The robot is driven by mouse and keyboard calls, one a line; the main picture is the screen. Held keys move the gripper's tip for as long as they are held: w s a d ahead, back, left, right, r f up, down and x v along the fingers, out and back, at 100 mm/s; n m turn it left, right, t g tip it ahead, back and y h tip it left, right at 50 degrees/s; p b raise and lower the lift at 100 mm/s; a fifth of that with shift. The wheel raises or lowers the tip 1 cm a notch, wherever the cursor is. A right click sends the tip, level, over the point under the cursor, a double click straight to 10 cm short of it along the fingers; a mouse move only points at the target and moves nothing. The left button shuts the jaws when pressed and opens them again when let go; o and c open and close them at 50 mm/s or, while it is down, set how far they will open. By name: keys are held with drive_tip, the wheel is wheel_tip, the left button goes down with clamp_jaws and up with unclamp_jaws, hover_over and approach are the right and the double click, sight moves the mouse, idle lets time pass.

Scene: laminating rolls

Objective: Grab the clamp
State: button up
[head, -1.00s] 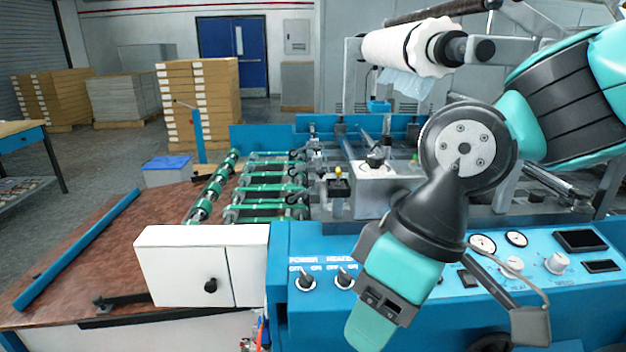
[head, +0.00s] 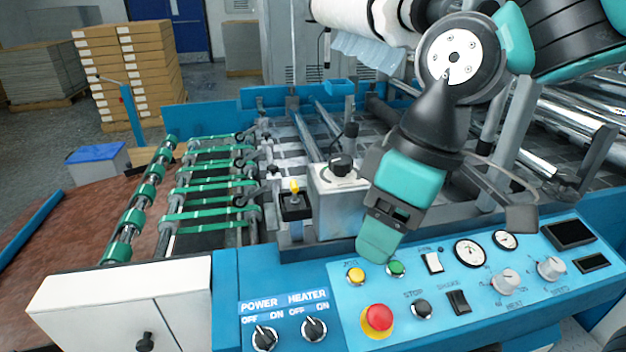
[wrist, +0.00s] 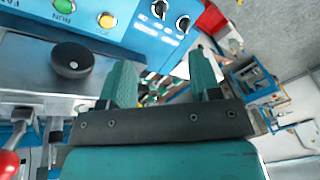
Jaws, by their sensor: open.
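My gripper (head: 378,245) hangs above the front of the laminating machine, pointing down beside the grey block and just behind the blue control panel. In the wrist view my gripper (wrist: 161,72) shows two teal fingers spread apart with nothing held between them. I cannot make out a clamp with certainty in either view. A grey block with a black knob (head: 340,190) stands left of my gripper; its knob (wrist: 72,60) also shows in the wrist view. A small black fitting with a yellow top (head: 295,203) stands left of that block.
The blue control panel (head: 470,318) has a red stop button (head: 378,318), dials and switches. A white box (head: 125,305) is at the front left. Green-banded rollers (head: 210,190) lie behind it. A white roll (head: 345,15) hangs above at the back.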

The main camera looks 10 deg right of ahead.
drive_tip(key=w+a+r+n+h+p, duration=0.2)
drive_tip(key=w+a+r+n+p, duration=0.15)
drive_tip(key=w+r, duration=0.4)
drive_tip(key=w+a+r+n+h+p, duration=0.1)
drive_tip(key=w+a+r+n+p, duration=0.2)
drive_tip(key=w+r+n+p, duration=0.45)
drive_tip(key=m, duration=0.2)
hover_over(294, 183)
drive_tip(key=f, duration=1.3)
drive_tip(key=shift+d, duration=0.2)
drive_tip(key=shift+a+f+p, duration=0.15)
drive_tip(key=shift+f+p, duration=0.65)
drive_tip(key=shift+f, duration=0.8)
drive_tip(key=shift+a+f+p, duration=0.1)
drive_tip(key=shift+f+p, duration=0.65)
drive_tip(key=shift+f, duration=0.8)
drive_tip(key=c, duration=1)
